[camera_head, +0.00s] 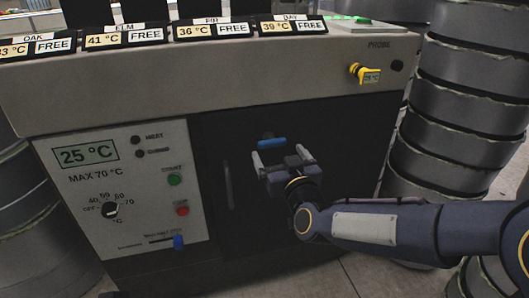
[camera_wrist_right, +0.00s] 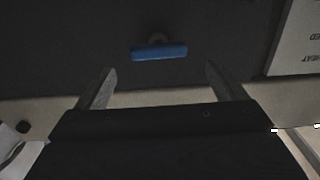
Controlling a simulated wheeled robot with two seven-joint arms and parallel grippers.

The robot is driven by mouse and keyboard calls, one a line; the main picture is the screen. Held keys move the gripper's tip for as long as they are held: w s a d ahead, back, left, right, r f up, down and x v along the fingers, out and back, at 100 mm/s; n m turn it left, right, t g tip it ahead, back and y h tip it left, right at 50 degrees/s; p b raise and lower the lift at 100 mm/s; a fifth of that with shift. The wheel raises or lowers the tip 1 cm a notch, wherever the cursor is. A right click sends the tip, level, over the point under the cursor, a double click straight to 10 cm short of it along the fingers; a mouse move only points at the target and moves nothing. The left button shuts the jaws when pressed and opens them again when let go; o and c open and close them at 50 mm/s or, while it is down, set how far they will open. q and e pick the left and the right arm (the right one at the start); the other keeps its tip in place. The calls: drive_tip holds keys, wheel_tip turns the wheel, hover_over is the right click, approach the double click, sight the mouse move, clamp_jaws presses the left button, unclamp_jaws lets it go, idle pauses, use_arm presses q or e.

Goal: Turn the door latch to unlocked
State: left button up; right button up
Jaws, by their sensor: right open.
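The door latch is a small blue bar (camera_head: 272,142) on the upper part of the dark door (camera_head: 225,125) in the head view. The bar lies about level. In the right wrist view the blue latch (camera_wrist_right: 159,52) sits on a round pivot, just beyond and between the fingertips. My right gripper (camera_head: 276,160) is in front of the door, just below the latch in the head view. Its two fingers (camera_wrist_right: 158,78) are apart, with nothing between them, and I see no contact with the latch. My left gripper is not in view.
A panel (camera_head: 120,190) left of the door has a 25 °C display, a dial and green and red buttons. A yellow probe (camera_head: 365,73) sticks out at upper right. Stacked grey drums (camera_head: 462,100) stand on the right.

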sight(273, 143)
drive_tip(key=b+x, duration=0.1)
drive_tip(key=x, duration=0.6)
drive_tip(key=shift+d, duration=0.1)
drive_tip(key=shift+c, duration=0.4)
drive_tip(key=c, duration=0.9)
